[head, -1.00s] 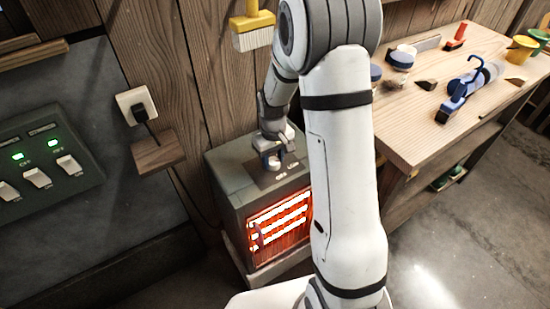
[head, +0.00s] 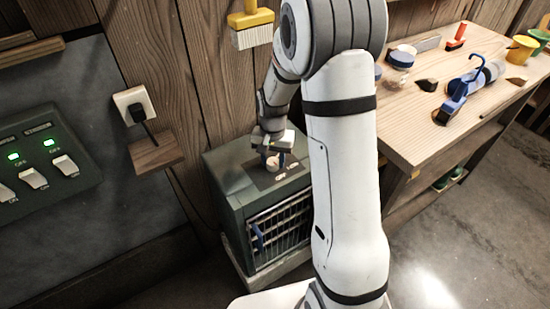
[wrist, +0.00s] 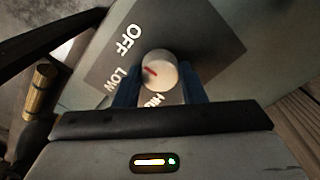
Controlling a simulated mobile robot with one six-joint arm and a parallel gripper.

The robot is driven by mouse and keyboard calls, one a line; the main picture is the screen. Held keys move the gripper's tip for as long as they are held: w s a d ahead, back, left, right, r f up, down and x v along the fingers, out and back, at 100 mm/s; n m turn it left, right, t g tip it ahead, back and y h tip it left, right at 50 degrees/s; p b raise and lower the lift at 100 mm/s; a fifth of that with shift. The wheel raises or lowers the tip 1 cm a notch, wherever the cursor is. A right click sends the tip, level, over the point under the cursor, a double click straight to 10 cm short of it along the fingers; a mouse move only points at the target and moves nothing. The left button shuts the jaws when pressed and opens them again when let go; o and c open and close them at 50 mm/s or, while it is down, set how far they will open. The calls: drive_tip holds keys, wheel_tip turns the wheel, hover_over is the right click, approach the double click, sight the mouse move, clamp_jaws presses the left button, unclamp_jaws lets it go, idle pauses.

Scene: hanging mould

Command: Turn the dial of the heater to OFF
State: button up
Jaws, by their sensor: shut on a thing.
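My gripper (wrist: 158,88) is shut on the dial, one blue finger on each side. In the head view my gripper (head: 272,156) reaches down onto the heater's top.
A wall socket with a plug (head: 137,105) and a switch panel (head: 45,165) with green lights are at left. A yellow brush (head: 252,25) hangs above the heater. A workbench (head: 430,140) with jars and tools stands at right.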

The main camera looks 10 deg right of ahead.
sight(273, 161)
drive_tip(key=shift+w+r+m, duration=0.15)
drive_tip(key=shift+w+m, duration=0.05)
drive_tip(key=shift+m, duration=0.1)
drive_tip(key=o, duration=1)
drive_tip(key=shift+s, duration=0.1)
wheel_tip(273, 161, up, 7)
drive_tip(key=shift+r, duration=0.25)
